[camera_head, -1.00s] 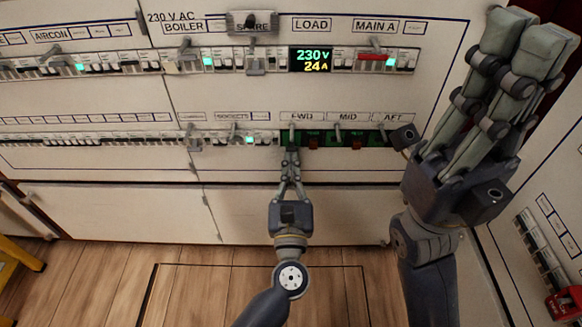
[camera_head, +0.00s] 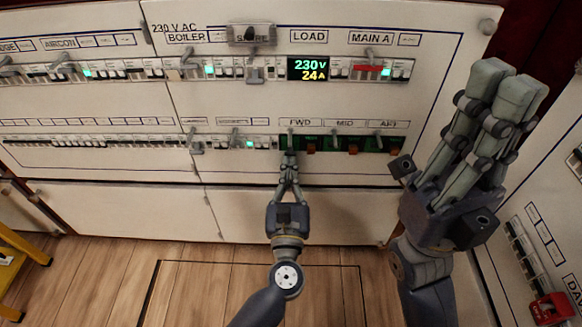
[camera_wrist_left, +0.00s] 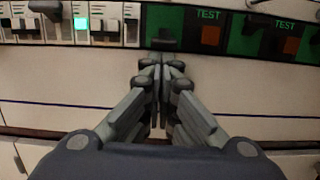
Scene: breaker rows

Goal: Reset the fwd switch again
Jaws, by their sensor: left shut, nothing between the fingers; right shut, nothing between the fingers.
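The FWD label (camera_head: 300,124) stands above the left end of a green breaker row. The fwd switch is mostly hidden behind my left gripper (camera_head: 289,160) in the head view; a dark lever (camera_wrist_left: 165,40) shows just above the shut fingertips in the left wrist view. My left gripper (camera_wrist_left: 165,62) is shut and empty, its tips at or very close to the panel below that lever; I cannot tell whether they touch. My right gripper (camera_head: 505,85) is shut and empty, raised at the right, away from the switches.
The MID (camera_head: 353,145) and AFT (camera_head: 394,143) switches sit right of FWD, with orange TEST buttons (camera_wrist_left: 210,36) between. A lit green breaker (camera_wrist_left: 81,23) is to the left. A 230 V display (camera_head: 308,69) is above. A yellow frame (camera_head: 32,248) stands at lower left.

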